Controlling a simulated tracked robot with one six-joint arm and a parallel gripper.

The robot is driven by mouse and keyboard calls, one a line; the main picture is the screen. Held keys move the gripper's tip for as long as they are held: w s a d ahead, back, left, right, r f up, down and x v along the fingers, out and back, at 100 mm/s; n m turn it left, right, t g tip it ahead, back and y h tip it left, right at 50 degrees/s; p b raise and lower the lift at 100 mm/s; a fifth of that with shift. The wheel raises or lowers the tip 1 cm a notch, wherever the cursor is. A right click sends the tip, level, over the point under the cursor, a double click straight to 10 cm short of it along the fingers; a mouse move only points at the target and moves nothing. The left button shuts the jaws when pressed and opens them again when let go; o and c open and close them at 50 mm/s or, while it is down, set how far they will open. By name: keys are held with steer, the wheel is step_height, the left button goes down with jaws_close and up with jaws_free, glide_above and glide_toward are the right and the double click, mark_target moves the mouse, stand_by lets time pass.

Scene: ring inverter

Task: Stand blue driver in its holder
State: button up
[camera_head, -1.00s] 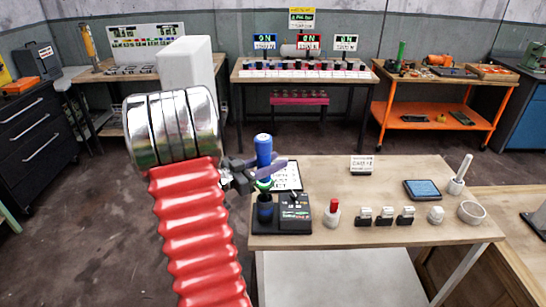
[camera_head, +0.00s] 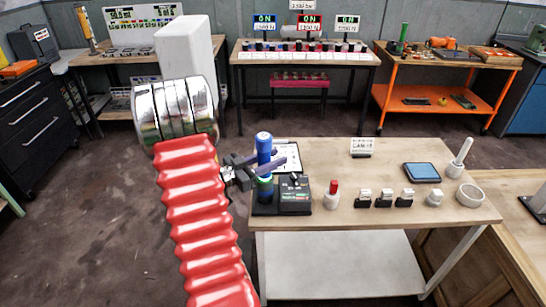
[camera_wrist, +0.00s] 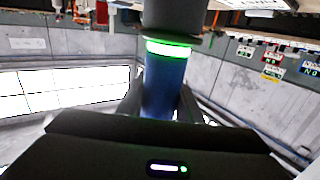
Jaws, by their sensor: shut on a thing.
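The blue driver (camera_head: 264,148) stands upright in my gripper (camera_head: 262,167), which is shut around its blue body. In the wrist view, the driver (camera_wrist: 165,85) fills the middle, with a glowing green ring and a dark grey part beyond it. The dark blue holder (camera_head: 264,196) stands at the left of a black station on the bench's left end. The driver is in line above the holder in the head view, its lower end close to or in it. I cannot tell how far in it is. In the wrist view the fingers show on both sides of the driver.
The black station (camera_head: 295,190) has a small screen. A white clipboard (camera_head: 287,155) lies behind. A red-topped button (camera_head: 333,192), several black-and-white blocks, a blue tablet (camera_head: 422,172) and a white bowl (camera_head: 470,194) lie to the right on the wooden bench (camera_head: 325,160).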

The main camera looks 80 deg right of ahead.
stand_by(0.7)
steer(key=o, duration=1.3)
steer(key=shift+f, duration=0.15)
steer(key=shift+a, duration=0.1)
steer(key=v, duration=1.3)
steer(key=shift+w+a, duration=0.2)
steer(key=shift+w, duration=0.15)
